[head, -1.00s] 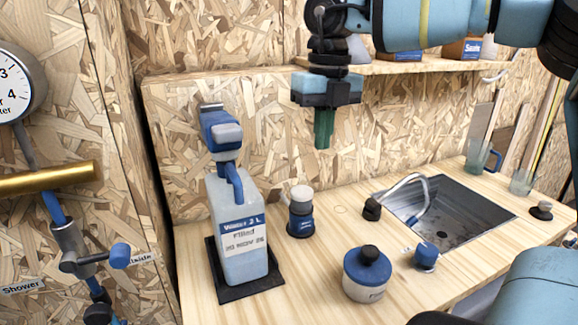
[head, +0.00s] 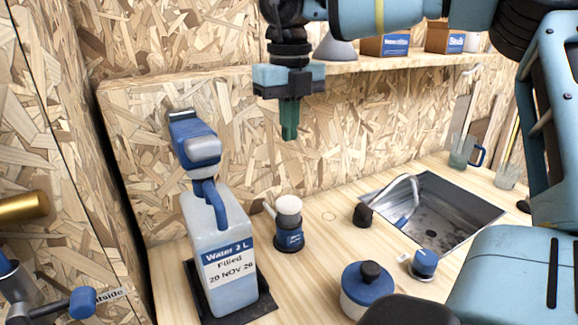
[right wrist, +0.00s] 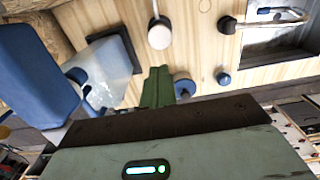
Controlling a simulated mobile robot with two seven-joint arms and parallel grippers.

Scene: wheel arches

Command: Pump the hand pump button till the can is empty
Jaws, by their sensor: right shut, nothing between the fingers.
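The white translucent can (head: 232,285), labelled "Water 2 L", stands upright at the left of the counter. On its top sits a blue pump head (head: 187,130) with a pale grey, button-like front part (head: 203,149) and a blue hose. In the right wrist view, the pump head (right wrist: 35,80) is at the left and the can (right wrist: 107,72) beside it. My right gripper (head: 289,138) has dark green fingers and is shut and empty. It hangs pointing down, right of the pump head and apart from it. The fingers also show in the right wrist view (right wrist: 158,86). My left gripper is not in view.
The can's black tray (head: 262,300) is on the counter. A white-topped blue container (head: 288,232) stands below my right gripper. A blue-lidded jar (head: 367,288), blue knob (head: 424,263) and sink (head: 450,210) are to the right. A shelf (head: 420,60) with boxes runs behind.

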